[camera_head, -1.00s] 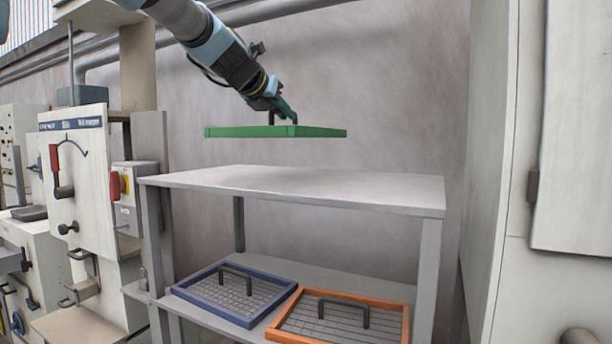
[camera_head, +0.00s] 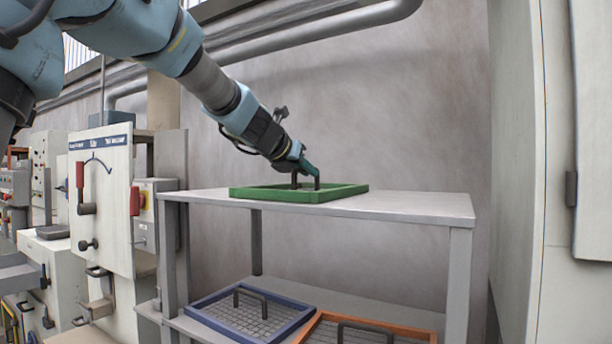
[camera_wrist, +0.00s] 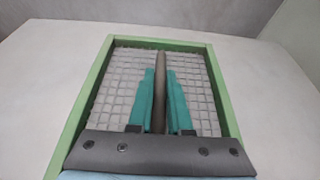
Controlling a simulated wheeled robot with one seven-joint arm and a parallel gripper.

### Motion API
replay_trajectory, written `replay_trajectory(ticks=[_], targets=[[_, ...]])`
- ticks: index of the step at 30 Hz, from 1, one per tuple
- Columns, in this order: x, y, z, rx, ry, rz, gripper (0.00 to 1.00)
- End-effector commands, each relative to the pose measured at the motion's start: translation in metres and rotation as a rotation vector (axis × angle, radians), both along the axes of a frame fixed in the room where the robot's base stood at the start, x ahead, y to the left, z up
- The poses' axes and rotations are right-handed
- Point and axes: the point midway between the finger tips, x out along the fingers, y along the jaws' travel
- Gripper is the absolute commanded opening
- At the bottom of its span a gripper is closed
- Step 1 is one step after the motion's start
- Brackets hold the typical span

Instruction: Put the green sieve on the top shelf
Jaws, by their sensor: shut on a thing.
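The green sieve (camera_head: 340,192) is a flat green frame with a grey mesh and a dark handle. In the head view it lies flat at the top shelf (camera_head: 420,207) of a grey rack, towards its left half, and appears to rest on it. My gripper (camera_head: 308,178) is shut on the sieve's handle from above. In the wrist view the teal fingers (camera_wrist: 160,95) sit on both sides of the handle, and the green frame (camera_wrist: 213,85) surrounds the mesh. Whether the sieve's underside fully touches the shelf is hard to tell.
A blue sieve (camera_head: 216,297) and an orange sieve (camera_head: 318,322) lie on the lower shelf. A control cabinet with a red lever (camera_head: 80,178) stands left of the rack. A tall pale cabinet (camera_head: 518,180) stands at the right. The top shelf is bare right of the green sieve.

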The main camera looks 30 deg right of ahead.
Motion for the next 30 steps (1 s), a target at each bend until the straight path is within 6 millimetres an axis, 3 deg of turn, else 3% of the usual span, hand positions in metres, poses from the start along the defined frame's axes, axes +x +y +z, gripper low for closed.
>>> replay_trajectory(ticks=[7, 8, 15, 24, 30], targets=[[0.0, 0.0, -0.001, -0.002, -0.001, 0.001, 0.0], [0.0, 0.0, -0.001, 0.0, 0.0, 0.0, 0.2], [0.0, 0.0, -0.001, 0.0, 0.0, 0.0, 0.47], [0.0, 0.0, 0.002, 0.0, 0.0, 0.001, 0.47], [-0.012, 0.022, 0.012, -0.002, -0.002, 0.002, 0.47]])
